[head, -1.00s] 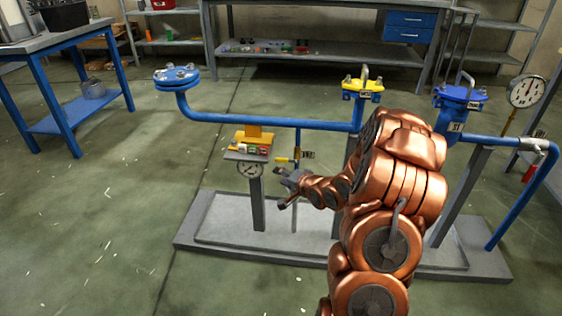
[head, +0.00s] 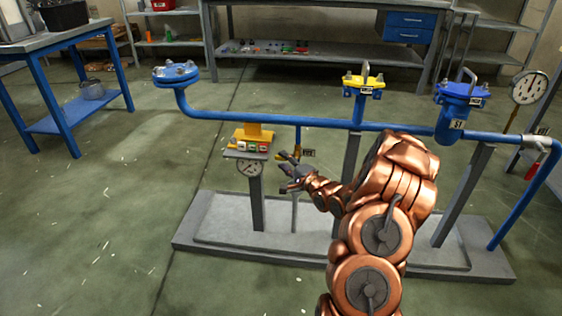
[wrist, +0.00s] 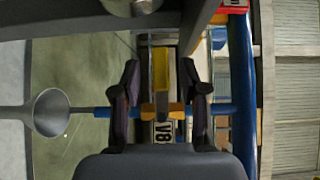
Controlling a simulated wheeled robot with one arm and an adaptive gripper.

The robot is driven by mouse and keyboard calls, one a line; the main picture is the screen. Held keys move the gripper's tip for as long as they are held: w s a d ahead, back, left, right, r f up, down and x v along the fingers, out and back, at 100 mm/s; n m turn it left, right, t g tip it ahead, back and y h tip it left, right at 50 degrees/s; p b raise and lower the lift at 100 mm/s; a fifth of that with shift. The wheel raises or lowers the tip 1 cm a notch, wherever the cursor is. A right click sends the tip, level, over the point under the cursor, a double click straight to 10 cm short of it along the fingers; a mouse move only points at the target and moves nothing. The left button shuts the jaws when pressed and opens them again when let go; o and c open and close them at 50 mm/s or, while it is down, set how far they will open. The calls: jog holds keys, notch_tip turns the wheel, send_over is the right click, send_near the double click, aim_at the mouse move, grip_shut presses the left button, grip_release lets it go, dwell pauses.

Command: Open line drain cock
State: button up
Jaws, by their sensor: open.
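The drain cock with its yellow handle (head: 286,157) sits on the thin line dropping from the blue pipe. A tag (head: 308,153) hangs beside it. In the wrist view the yellow handle (wrist: 161,68) lies between the two dark fingers of my gripper (wrist: 159,75), with a gap on each side. A tag reading V8 (wrist: 164,132) shows behind it. I cannot see any contact.
A grey funnel (wrist: 50,112) stands in line with the drain pipe. The blue main pipe (head: 240,119) runs above my gripper. A grey base plate (head: 225,222) lies below.

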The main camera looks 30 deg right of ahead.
jog(key=shift+w+b, duration=0.3)
jog(key=shift+w, duration=1)
jog(key=shift+c, duration=0.2)
grip_shut()
